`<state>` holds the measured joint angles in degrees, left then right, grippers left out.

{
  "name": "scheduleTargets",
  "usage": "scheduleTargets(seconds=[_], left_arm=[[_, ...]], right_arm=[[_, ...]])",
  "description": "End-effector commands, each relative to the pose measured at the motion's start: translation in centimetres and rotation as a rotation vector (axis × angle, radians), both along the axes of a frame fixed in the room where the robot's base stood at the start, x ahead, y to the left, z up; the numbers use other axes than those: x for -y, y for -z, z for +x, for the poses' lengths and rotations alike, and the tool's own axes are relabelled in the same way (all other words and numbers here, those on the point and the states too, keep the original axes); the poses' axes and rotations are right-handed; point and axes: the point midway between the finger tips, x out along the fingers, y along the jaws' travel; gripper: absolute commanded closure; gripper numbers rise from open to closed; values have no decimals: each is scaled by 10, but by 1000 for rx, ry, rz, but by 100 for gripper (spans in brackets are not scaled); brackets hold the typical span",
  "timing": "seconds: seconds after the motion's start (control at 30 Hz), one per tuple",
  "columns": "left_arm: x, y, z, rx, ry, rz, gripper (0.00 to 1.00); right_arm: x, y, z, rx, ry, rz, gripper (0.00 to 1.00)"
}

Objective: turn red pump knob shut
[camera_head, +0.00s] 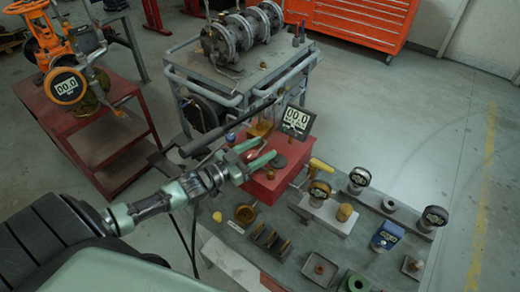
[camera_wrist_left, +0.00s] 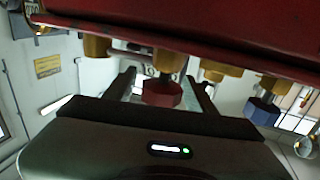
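The red pump (camera_head: 262,188) is a red box on the grey bench, with a digital display reading 00.0 (camera_head: 297,119) behind it. My left gripper (camera_head: 267,153) reaches over its top from the left. In the left wrist view the red knob (camera_wrist_left: 162,94) hangs on a dark stem between the two fingers of the left gripper (camera_wrist_left: 165,84). The fingers are apart, one on each side of the knob, with small gaps showing. My right gripper is in neither view.
A blue knob (camera_wrist_left: 262,111) and brass fittings (camera_wrist_left: 97,46) flank the red knob. A yellow-handled valve (camera_head: 322,165) stands right of the pump. Gauges and loose parts cover the bench (camera_head: 222,232). A metal cart (camera_head: 245,90) stands behind, a red stand (camera_head: 92,135) left.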

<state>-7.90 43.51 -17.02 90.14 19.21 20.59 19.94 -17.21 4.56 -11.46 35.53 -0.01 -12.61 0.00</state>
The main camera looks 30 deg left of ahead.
Motion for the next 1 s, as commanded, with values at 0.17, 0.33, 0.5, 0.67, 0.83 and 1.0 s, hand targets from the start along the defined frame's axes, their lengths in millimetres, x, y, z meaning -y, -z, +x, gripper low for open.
scheduleTargets(seconds=[0.17,0.33,0.5,0.67,0.83,1.0], left_arm=[[-3,2,-9,-3,-1,0,45],[-12,4,-34,-5,0,3,45],[-21,2,-58,-4,0,0,45],[-26,1,-70,-1,1,0,45],[-27,0,-73,0,0,0,45],[-27,0,-73,0,0,0,45]], right_arm=[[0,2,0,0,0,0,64],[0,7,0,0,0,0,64],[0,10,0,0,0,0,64],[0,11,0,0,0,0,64],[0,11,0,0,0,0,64],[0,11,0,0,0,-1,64]])
